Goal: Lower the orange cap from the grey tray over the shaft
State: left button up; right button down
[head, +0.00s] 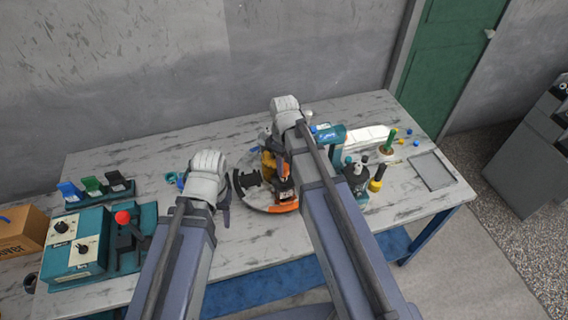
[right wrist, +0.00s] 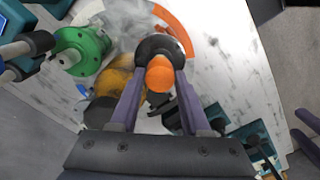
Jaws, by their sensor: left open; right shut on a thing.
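The orange cap (right wrist: 159,78) shows in the right wrist view between the two fingertips of my right gripper (right wrist: 160,71), which is shut on it. A dark round part (right wrist: 158,46) lies right behind the cap; I cannot tell whether they touch. The shaft cannot be made out. In the head view my right gripper (head: 277,146) is over the middle of the table, and the cap is hidden there. The grey tray (head: 433,170) lies at the table's right end with nothing visible in it. My left gripper (head: 224,202) is open and empty, left of the parts in the middle.
An orange-edged round base (head: 284,208) sits under the work area, with a yellow part (head: 268,164) and a black part (head: 246,181) near it. A green flanged part (right wrist: 82,50) shows in the right wrist view. A teal control box (head: 78,243) stands at the left.

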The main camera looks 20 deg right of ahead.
jog(key=shift+f+b, duration=0.3)
jog(key=shift+f, duration=0.15)
jog(key=shift+c, duration=1.5)
grip_release()
jog(key=shift+o, duration=0.4)
jog(key=shift+o, duration=1.1)
jog(key=shift+r, duration=0.1)
